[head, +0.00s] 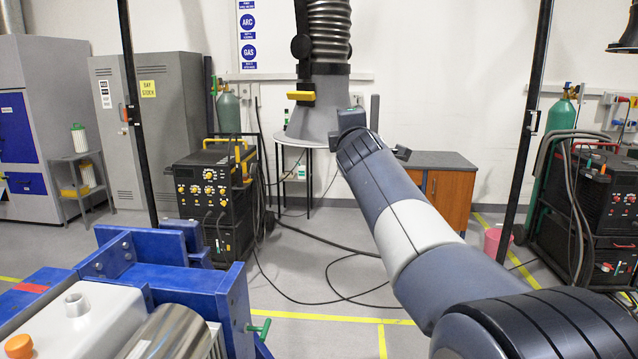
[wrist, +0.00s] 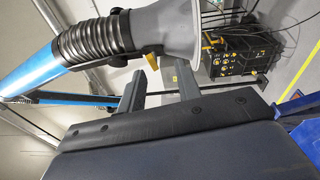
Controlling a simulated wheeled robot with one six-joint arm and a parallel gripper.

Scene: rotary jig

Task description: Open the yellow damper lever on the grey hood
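The grey hood (head: 322,112) hangs in the upper middle of the head view, below a ribbed duct. The yellow damper lever (head: 301,96) sticks out roughly level to the left at the hood's upper collar. My gripper (head: 366,106) is at the hood's right side, apart from the lever; my arm hides part of that side. In the wrist view, the two fingers of my gripper (wrist: 159,72) stand apart with nothing between them. The hood (wrist: 172,32) is just beyond them. A small yellowish piece shows under the hood there; I cannot tell if it is the lever.
A blue steel jig (head: 190,275) fills the lower left. A black welding machine (head: 213,190) stands behind it. A wooden cabinet (head: 447,190) is behind my arm. Dark upright posts (head: 527,120) stand left and right. Cables lie on the open floor between.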

